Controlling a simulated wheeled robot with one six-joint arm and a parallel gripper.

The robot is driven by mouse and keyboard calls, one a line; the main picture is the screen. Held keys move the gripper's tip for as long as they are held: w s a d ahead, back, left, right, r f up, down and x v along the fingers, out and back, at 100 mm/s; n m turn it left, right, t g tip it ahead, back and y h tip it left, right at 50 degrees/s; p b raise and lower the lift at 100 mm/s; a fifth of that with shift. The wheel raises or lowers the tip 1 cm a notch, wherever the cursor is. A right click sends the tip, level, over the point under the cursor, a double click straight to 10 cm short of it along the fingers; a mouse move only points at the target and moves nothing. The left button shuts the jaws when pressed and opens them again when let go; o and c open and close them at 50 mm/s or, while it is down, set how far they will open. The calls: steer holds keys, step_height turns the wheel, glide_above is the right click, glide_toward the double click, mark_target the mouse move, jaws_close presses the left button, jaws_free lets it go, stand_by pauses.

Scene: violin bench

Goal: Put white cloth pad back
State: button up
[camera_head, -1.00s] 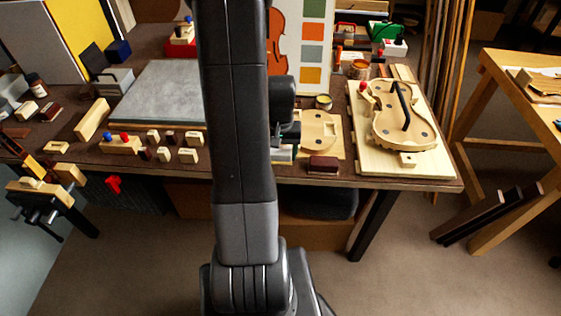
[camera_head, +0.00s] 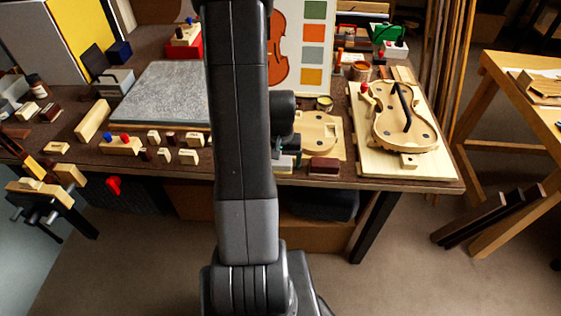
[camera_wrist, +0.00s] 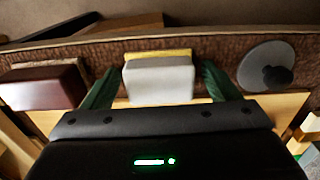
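The white cloth pad (camera_wrist: 160,82), a pale block with a yellow strip along its far edge, is in the middle of the wrist view. My gripper (camera_wrist: 158,76) has its two dark green fingers on either side of the pad, with narrow gaps showing. It looks open around the pad, not closed on it. In the head view my arm hides most of this spot. Part of the gripper (camera_head: 289,146) and a pale bit of the pad (camera_head: 284,167) show low beside the arm, near the bench's front edge.
A dark red-brown block (camera_wrist: 45,87) stands close to the left finger in the wrist view. A grey disc with a dark knob (camera_wrist: 267,67) lies to the right. In the head view, a violin body (camera_head: 405,130) rests on a board at the right, and a grey slab (camera_head: 160,95) lies left.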

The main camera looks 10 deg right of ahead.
step_height(320, 180, up, 12)
steer(key=p, duration=0.1)
steer(key=shift+r, duration=0.15)
stand_by(0.5)
